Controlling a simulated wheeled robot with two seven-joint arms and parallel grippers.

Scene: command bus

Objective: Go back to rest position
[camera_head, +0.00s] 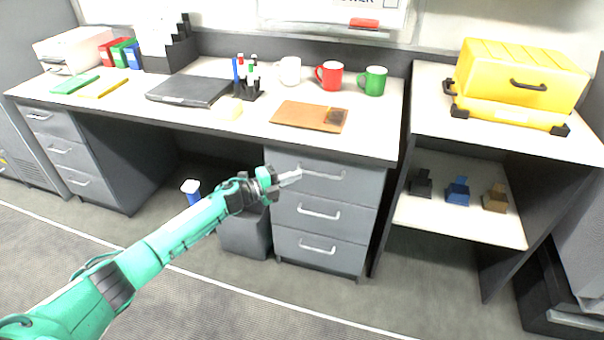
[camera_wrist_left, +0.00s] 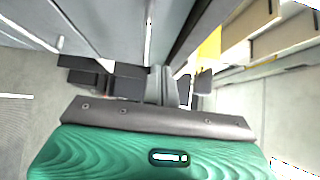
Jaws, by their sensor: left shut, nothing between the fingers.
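My left arm reaches in from the lower left in the head view. Its gripper (camera_head: 289,178) is shut and empty, in front of the grey drawer unit under the desk, close to the top drawer's handle (camera_head: 322,172). Whether the fingertips touch the drawer front cannot be told. The drawers of this unit look closed. In the left wrist view the left gripper (camera_wrist_left: 172,88) shows only partly beyond the dark wrist edge and green arm shell. My right gripper is not in view.
The desk (camera_head: 370,134) holds a laptop (camera_head: 190,91), a brown clipboard (camera_head: 309,116) and several mugs. A shelf unit (camera_head: 455,218) on the right carries a yellow case (camera_head: 520,76). A dark bin (camera_head: 243,234) stands below the desk. The floor in front is clear.

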